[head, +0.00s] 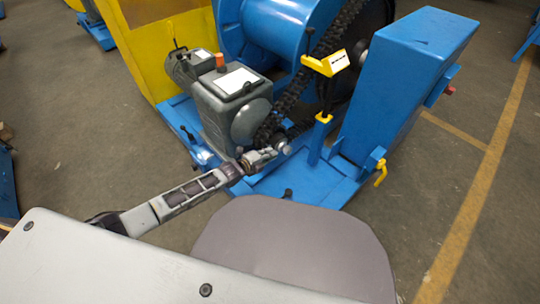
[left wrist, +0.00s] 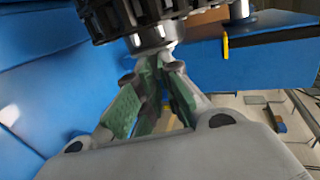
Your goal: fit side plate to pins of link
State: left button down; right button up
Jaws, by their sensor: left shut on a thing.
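My left gripper (head: 268,154) reaches in from the left to the lower end of the black chain (head: 328,48), beside the grey gearbox (head: 232,105). In the left wrist view its green-padded fingers (left wrist: 160,62) come together at the tips on a small grey metal piece, which looks like the side plate (left wrist: 165,53) and is mostly hidden. The piece lies right at the dark chain links (left wrist: 105,18) and a shiny round pin or roller (left wrist: 153,37). I cannot tell whether the plate is on the link's pins. My right gripper is not in view.
A tall blue housing (head: 408,80) stands right of the chain. A yellow bracket (head: 326,63) stands on a post in front of the chain. The blue base (head: 290,180) lies under the machine, with a yellow handle (head: 380,172) at its right.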

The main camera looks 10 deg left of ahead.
pick_arm(q)
jog(key=shift+w+a, duration=0.35)
jog(key=shift+a, duration=0.15)
jog(key=c, duration=1.5)
grip_release()
jog(key=shift+w+a+r, duration=0.1)
jog(key=shift+s, duration=0.2)
jog(key=shift+v, duration=5.85)
